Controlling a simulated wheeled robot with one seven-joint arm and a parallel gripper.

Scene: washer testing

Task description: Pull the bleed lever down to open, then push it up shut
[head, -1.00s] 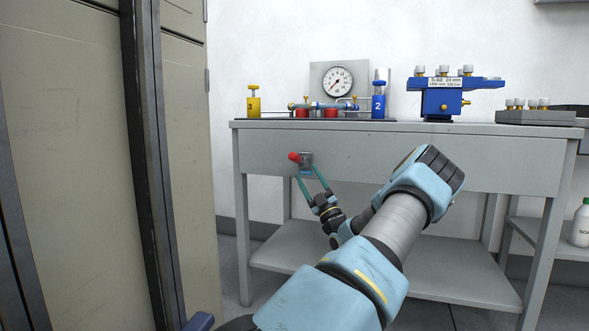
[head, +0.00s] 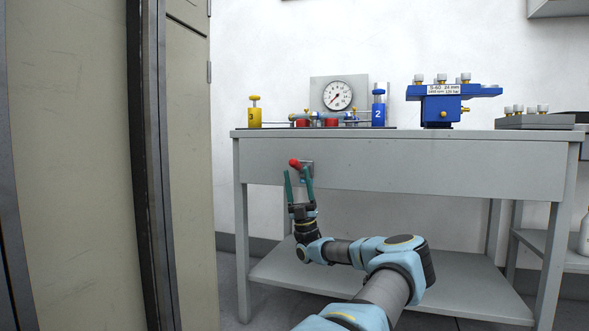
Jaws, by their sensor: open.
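The bleed lever has a red knob (head: 295,163) and sits on a small grey bracket (head: 308,169) on the front panel of the grey bench, towards its left end. The knob sticks out to the left and towards me. My gripper (head: 298,177) is open below the knob, its two green fingers pointing up. The left finger's tip is left of and below the knob; the right finger overlaps the bracket in the picture. I cannot tell whether either finger touches the lever. Part of the bracket is hidden behind the right finger.
The bench (head: 420,163) carries a pressure gauge (head: 338,96), a yellow valve (head: 254,111), a blue cylinder (head: 378,108) and a blue fixture (head: 441,104). A tall beige cabinet (head: 75,150) stands close on the left. The bench's lower shelf (head: 440,288) lies below my arm.

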